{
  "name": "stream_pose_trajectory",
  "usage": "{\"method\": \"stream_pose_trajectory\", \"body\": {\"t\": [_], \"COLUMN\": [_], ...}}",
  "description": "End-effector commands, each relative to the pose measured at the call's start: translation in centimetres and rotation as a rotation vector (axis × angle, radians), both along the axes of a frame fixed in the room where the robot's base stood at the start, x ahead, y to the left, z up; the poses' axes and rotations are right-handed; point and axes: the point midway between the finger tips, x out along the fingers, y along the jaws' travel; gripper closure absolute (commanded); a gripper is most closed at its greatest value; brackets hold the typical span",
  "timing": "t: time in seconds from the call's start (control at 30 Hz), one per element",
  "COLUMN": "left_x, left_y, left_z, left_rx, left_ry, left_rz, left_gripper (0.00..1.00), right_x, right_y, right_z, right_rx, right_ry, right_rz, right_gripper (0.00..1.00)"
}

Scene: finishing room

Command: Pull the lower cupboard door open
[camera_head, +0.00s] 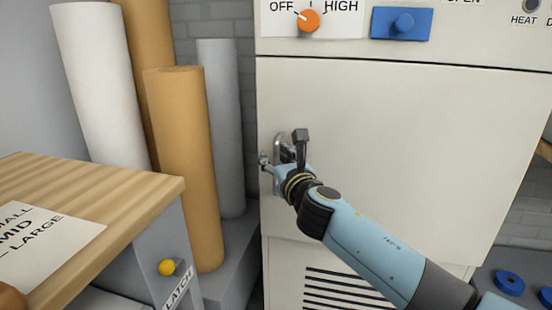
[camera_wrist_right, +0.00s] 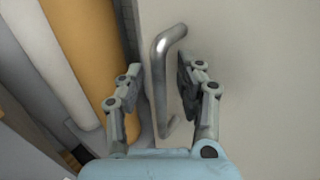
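The lower cupboard door (camera_head: 400,140) is a large cream panel below the control strip. It looks shut, with a thin dark seam along its top. Its metal bar handle (camera_head: 279,145) stands upright near the door's left edge, partly hidden by my gripper. My right gripper (camera_head: 273,160) is at the handle. In the right wrist view the handle (camera_wrist_right: 160,75) runs between the two spread fingers of my right gripper (camera_wrist_right: 154,84), with a gap visible on each side. The fingers do not appear to press on it. My left gripper is in neither view.
A wooden-topped bench (camera_head: 130,195) with a yellow-knobbed latch (camera_head: 167,267) stands at the left. Tall rolls, including a tan one (camera_head: 187,170), stand between bench and cupboard. A vented panel (camera_head: 285,275) lies below the door. An orange knob (camera_head: 308,20) sits above.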

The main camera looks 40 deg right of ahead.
Motion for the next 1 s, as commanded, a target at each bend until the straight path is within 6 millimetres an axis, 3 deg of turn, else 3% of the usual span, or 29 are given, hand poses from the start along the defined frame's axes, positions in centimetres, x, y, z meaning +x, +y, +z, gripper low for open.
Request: {"method": "stream_pose_trajectory", "body": {"t": [0.13,0.4,1.0], "left_x": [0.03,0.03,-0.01], "left_y": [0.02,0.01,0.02], "left_z": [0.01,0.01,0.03], "left_rx": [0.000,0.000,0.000], "left_ry": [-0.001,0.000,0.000], "left_rz": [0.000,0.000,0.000], "left_gripper": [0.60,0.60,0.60], "right_x": [-0.01,-0.03,-0.05], "right_y": [-0.01,0.00,0.04], "right_z": [0.02,0.02,-0.01], "right_rx": [0.000,0.000,0.000], "right_ry": [0.000,0.000,0.001], "right_rz": [0.000,0.000,0.001], "right_gripper": [0.64,0.99,1.00]}}
